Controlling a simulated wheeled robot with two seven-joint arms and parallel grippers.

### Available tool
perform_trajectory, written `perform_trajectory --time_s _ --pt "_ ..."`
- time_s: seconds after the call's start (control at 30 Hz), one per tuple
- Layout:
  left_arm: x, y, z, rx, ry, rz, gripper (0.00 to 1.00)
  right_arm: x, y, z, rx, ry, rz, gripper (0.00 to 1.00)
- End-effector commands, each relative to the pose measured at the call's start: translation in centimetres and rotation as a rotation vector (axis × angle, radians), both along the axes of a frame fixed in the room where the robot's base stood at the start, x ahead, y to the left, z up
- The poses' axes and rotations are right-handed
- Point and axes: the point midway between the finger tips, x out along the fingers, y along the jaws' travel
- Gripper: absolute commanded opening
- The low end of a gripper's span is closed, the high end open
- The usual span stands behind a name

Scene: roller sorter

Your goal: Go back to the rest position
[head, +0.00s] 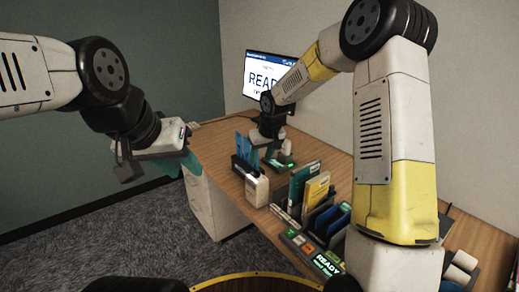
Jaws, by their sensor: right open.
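My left gripper (172,164) hangs at the left, in front of the green wall and beside the desk's left end, clear of the desktop. Its teal fingers are seen partly from the side, and the gap between them does not show. My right gripper (282,163) is over the far part of the wooden desk (215,140), below the monitor (265,76). It is open, with green parts at its tips, and I see nothing held in it. My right arm's large links cover much of the right side of the view.
Upright folders, one yellow (316,189), stand in slots at the middle. A lit "READY" panel (328,263) is at the front edge. White rolls (460,270) lie at right. Carpet at left is clear.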

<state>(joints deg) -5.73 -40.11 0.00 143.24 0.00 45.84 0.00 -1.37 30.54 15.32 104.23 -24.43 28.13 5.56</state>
Motion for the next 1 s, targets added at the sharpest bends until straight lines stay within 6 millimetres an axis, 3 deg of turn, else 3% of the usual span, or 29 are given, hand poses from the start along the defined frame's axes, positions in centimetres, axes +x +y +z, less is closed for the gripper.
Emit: perform_trajectory --time_s 0.17,0.27,0.4,0.6,0.8,1.0 --pt "0.0 0.0 0.0 0.0 0.0 0.0 0.36 -1.8 -1.7 3.4 -0.013 -0.02 -0.028 0.45" --pt "0.0 0.0 0.0 0.0 0.0 0.0 0.36 -4.4 -3.7 7.0 -0.023 -0.037 -0.066 0.45" --pt "0.0 0.0 0.0 0.0 0.0 0.0 0.36 -9.3 -6.5 11.6 -0.021 -0.057 -0.132 0.45" --pt "0.0 0.0 0.0 0.0 0.0 0.0 0.36 -17.2 -9.8 16.1 0.014 -0.082 -0.226 0.45" --pt "0.0 0.0 0.0 0.0 0.0 0.0 0.36 -25.3 -11.8 18.1 0.09 -0.102 -0.307 0.45" --pt "0.0 0.0 0.0 0.0 0.0 0.0 0.36 -30.9 -12.3 18.1 0.167 -0.114 -0.351 0.45"
